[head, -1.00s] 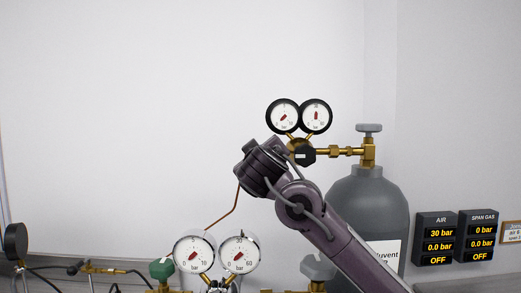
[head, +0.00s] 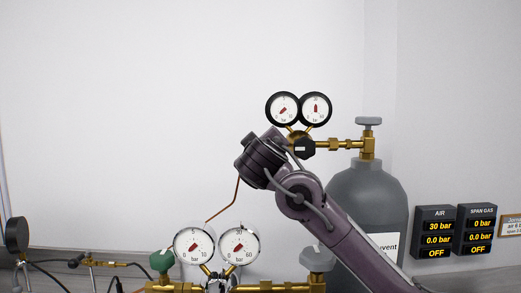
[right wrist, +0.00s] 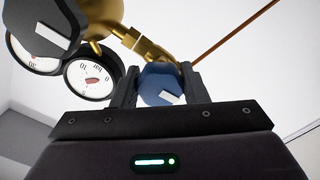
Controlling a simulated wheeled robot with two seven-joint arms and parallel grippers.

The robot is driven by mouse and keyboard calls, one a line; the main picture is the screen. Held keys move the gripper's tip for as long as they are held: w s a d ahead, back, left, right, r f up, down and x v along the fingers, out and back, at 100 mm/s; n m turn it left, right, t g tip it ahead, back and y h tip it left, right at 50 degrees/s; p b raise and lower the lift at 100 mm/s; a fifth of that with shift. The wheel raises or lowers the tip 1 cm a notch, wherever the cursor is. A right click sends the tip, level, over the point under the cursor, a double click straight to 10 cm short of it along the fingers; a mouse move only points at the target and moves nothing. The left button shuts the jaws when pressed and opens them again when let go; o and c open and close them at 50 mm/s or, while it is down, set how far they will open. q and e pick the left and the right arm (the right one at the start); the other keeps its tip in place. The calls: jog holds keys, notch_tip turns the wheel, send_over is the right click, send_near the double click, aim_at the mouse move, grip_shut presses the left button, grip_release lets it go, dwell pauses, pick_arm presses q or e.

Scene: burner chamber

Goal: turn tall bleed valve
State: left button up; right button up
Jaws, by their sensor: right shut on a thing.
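A blue knob (right wrist: 158,78) with a white mark shows in the right wrist view, beside the brass fittings (right wrist: 145,42) of a regulator. My right gripper (right wrist: 163,88) is shut on this knob, with one dark finger on each side. In the head view my right arm reaches in front of the tall grey cylinder (head: 367,205) and ends beside its regulator, which carries two black-rimmed gauges (head: 298,109). The right fingers and the blue knob are hidden behind my wrist there. A black knob (head: 303,147) sits below those gauges. My left gripper is not in view.
A second regulator with two white gauges (head: 216,245) and a green knob (head: 162,260) stands low in front. A thin copper tube (head: 228,207) rises to the wrist. Display boxes (head: 456,233) hang on the right. The wall at left is clear.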

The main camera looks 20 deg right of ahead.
jog(key=n+b, duration=0.1)
jog(key=n, duration=0.3)
jog(key=shift+f, duration=0.1)
jog(key=n, duration=0.3)
jog(key=shift+n+b, duration=0.35)
jog(key=shift+n, duration=0.05)
jog(key=n, duration=1.2)
jog(key=shift+n, duration=0.3)
jog(key=n, duration=0.3)
jog(key=shift+f+n+b, duration=0.1)
jog(key=shift+n+b, duration=0.2)
jog(key=n, duration=0.4)
jog(key=shift+n, duration=0.3)
jog(key=n, duration=0.4)
jog(key=shift+a+f, duration=0.1)
jog(key=shift+n, duration=0.3)
